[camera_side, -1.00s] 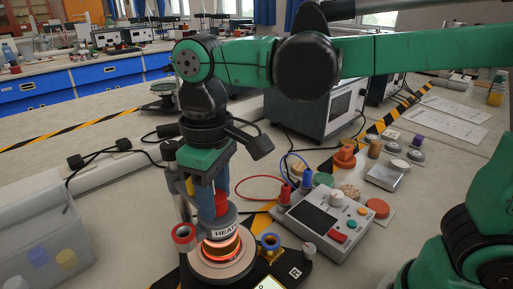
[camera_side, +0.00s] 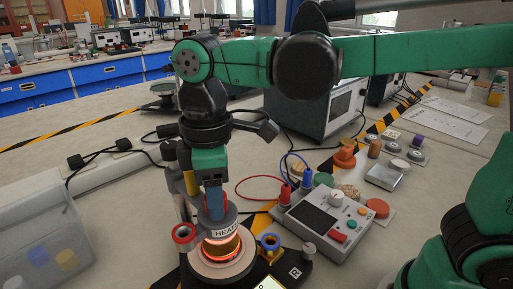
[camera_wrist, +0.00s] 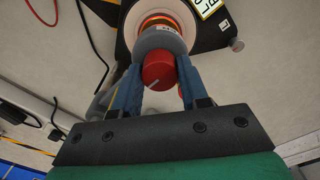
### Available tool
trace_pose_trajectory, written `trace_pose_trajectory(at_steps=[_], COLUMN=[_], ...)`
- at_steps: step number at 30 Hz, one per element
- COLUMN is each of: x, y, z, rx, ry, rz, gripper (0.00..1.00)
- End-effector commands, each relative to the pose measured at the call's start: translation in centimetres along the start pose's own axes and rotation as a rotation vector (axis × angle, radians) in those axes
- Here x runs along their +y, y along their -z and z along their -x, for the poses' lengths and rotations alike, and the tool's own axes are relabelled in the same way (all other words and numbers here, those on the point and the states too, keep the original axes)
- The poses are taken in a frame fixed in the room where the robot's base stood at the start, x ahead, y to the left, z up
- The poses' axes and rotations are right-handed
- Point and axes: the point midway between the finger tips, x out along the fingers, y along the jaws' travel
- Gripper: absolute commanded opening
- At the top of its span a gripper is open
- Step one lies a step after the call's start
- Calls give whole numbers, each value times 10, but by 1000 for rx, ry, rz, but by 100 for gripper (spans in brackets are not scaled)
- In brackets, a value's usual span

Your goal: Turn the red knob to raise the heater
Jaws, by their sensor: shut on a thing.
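The red knob (camera_wrist: 159,70) with a pale pointer line shows in the wrist view, on top of the grey collar of the heater. My gripper (camera_wrist: 161,76) is shut on the knob, with a blue finger on each side of it. In the side view my gripper (camera_side: 217,210) points down onto the heater's top, and a blue finger hides most or all of the knob. The heater (camera_side: 222,246) carries a "HEAT" label, glows orange below its collar and stands on a pale round base.
A red-rimmed cup (camera_side: 184,234) and a blue-and-gold post (camera_side: 270,243) stand close beside the heater. A control box (camera_side: 325,222) with red and blue leads is to the right. A clear bin (camera_side: 40,235) is at the left.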

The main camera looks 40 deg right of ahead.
Motion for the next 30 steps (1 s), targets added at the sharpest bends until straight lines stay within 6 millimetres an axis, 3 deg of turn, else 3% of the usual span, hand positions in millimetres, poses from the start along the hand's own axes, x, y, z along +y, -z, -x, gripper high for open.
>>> trace_pose_trajectory(at_steps=[10,11,14,24,30], x=[0,0,0,0,0], y=[0,0,0,0,0], z=[0,0,0,2,24], rx=[-1,-1,-1,0,0], ry=[0,0,0,0,0], rz=[4,4,3,2,3], gripper=[0,41,70,70,70])
